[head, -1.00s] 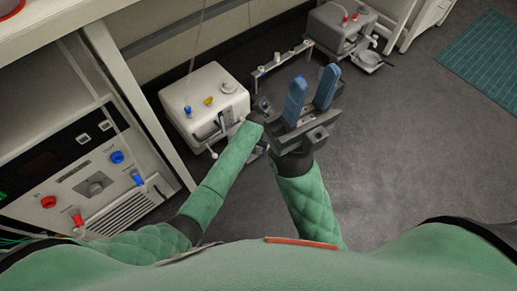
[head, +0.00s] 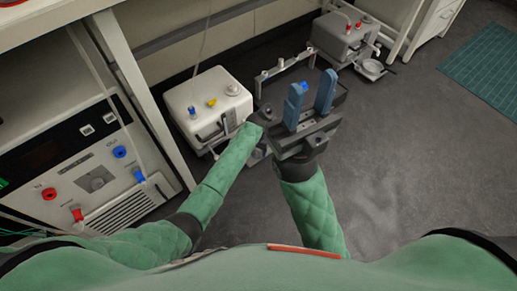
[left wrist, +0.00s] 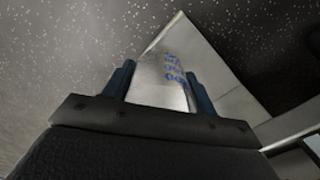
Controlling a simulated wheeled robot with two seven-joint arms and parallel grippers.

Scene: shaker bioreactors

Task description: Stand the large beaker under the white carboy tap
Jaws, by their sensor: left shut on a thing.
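The white carboy (head: 208,105) stands low at left centre in the head view, with blue and yellow fittings on top; its tap is hard to make out. My left arm reaches along its front right side. The left gripper (left wrist: 160,66) is shut on the large beaker (left wrist: 165,84), a pale vessel with blue markings between its two fingers in the left wrist view. In the head view the left fingers and beaker are mostly hidden around and behind my right gripper (head: 310,88), which is open and empty, fingers pointing up.
A grey carboy (head: 341,38) with red fittings and a small dish (head: 372,69) stand at the back right. A low rail with posts (head: 284,65) lies between the carboys. A control unit (head: 92,178) stands under the bench at left.

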